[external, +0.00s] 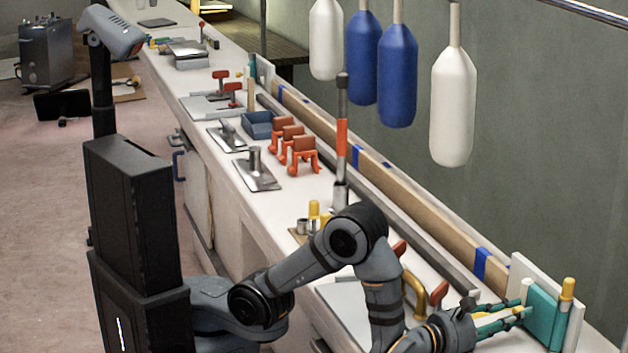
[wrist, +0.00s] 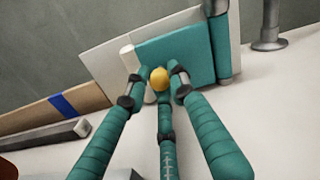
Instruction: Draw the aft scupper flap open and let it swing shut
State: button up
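The teal flap (wrist: 192,48) stands upright against a pale backing panel at the far end of the bench, and looks flush against it. It also shows in the external view (external: 541,313), at lower right. A round yellow knob (wrist: 159,78) sits in front of the flap's lower left part. My gripper (wrist: 155,80) has teal jointed fingers reaching to the flap, spread around the knob, with gaps seen at its sides. Contact with the knob cannot be told. In the external view my gripper (external: 517,310) is beside the flap's left edge. The knob's stem is hidden.
A yellow-topped post (external: 567,289) stands at the flap's right side. A grey metal fitting (wrist: 268,28) is on the bench right of it. A wooden rail with blue tape (external: 482,263) and a grey bar run along the wall. White and blue fenders (external: 397,75) hang above.

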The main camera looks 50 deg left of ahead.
grip_shut()
dwell(0.5)
